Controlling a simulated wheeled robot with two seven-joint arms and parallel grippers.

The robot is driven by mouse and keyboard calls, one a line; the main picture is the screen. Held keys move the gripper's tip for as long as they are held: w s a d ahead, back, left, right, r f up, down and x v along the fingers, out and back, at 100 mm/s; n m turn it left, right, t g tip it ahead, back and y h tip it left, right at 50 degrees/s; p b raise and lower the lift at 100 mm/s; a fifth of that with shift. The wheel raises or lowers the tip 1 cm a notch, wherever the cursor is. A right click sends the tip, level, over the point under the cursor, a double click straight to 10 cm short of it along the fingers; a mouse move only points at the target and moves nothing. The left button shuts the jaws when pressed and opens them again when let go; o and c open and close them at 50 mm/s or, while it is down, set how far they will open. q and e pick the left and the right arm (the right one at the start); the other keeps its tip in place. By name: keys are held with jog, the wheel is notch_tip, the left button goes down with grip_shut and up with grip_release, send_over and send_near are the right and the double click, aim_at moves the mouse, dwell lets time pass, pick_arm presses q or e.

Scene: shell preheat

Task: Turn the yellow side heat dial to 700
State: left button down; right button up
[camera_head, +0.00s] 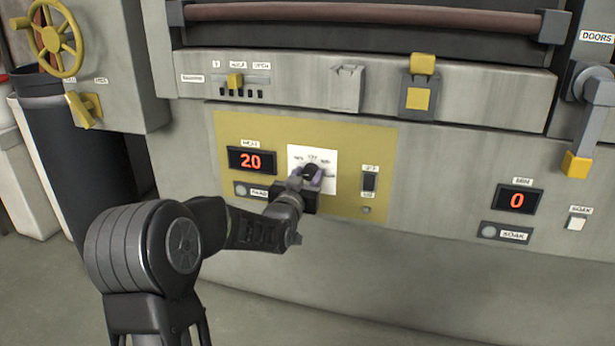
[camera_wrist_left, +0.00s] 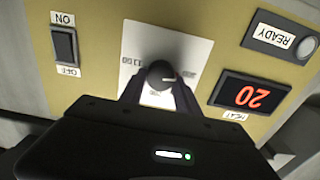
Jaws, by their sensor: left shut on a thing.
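The yellow panel (camera_head: 378,150) carries a black heat dial (camera_head: 311,171) on a white scale plate (camera_head: 326,156). My left gripper (camera_head: 311,180) is shut on the dial; its fingers stand on either side of the knob. In the left wrist view the dial (camera_wrist_left: 160,73) sits between the two fingertips (camera_wrist_left: 160,88), with a white pointer mark on it. The scale numbers are partly hidden or too small to read surely. The red heat display (camera_head: 252,161) reads 20; it also shows in the wrist view (camera_wrist_left: 249,95). My right gripper is out of view.
An on/off switch (camera_head: 369,182) is right of the dial. A ready lamp (camera_head: 241,189) is below the display, partly behind my arm. A second display (camera_head: 517,199) reads 0 at the right. A yellow handwheel (camera_head: 54,39) and lever (camera_head: 85,109) are at the left.

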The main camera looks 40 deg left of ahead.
pick_arm(q)
jog(key=shift+m, duration=0.4)
jog(key=m+b, duration=0.1)
jog(key=m, duration=0.2)
jog(key=shift+d+f, duration=0.1)
jog(key=m+b, duration=0.1)
jog(key=m, duration=0.3)
jog(key=shift+m, duration=0.4)
jog(key=m, duration=0.5)
jog(key=shift+d, duration=0.15)
jog(key=m+p, duration=0.1)
jog(key=m, duration=0.5)
jog(key=shift+f, duration=0.2)
jog(key=c, duration=0.9)
grip_release()
